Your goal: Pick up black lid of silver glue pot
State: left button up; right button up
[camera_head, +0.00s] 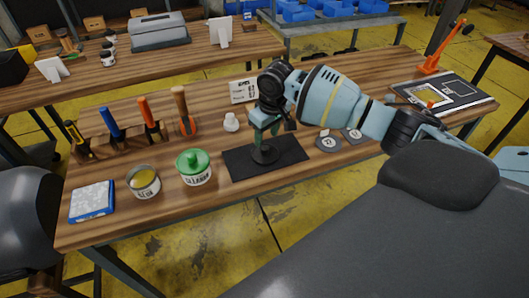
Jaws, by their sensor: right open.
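The silver glue pot (144,184) stands open near the table's front left, with yellow glue showing in its top. A dark round piece that looks like the black lid (264,155) lies on the black mat (288,163). My right gripper (265,142) points down over it with open fingers. The fingers are right at the lid, but I cannot tell whether they touch it. The gripper and wrist hide part of the mat. My left gripper is not in view.
A small white bottle (231,122) stands behind the mat. A rack of tools (130,139) is at the left, a blue-white pack (92,201) at front left. Grey discs (327,142) lie right.

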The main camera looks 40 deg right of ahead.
aim_at(264, 147)
jog(key=f, duration=0.5)
jog(key=shift+w, duration=0.25)
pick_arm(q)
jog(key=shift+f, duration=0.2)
pick_arm(e)
jog(key=c, duration=1.1)
jog(key=shift+o, duration=0.2)
jog(key=shift+r, duration=0.15)
jog(key=shift+r, duration=0.6)
notch_tip(264, 147, up, 2)
jog(key=shift+r, duration=0.1)
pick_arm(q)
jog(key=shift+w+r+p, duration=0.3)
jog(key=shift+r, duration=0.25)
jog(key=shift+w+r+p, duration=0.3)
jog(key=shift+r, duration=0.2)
pick_arm(e)
jog(key=s+a+r, duration=0.1)
jog(key=s+a, duration=0.7)
jog(key=a, duration=0.6)
jog(key=shift+r, duration=0.2)
jog(key=shift+s, duration=0.1)
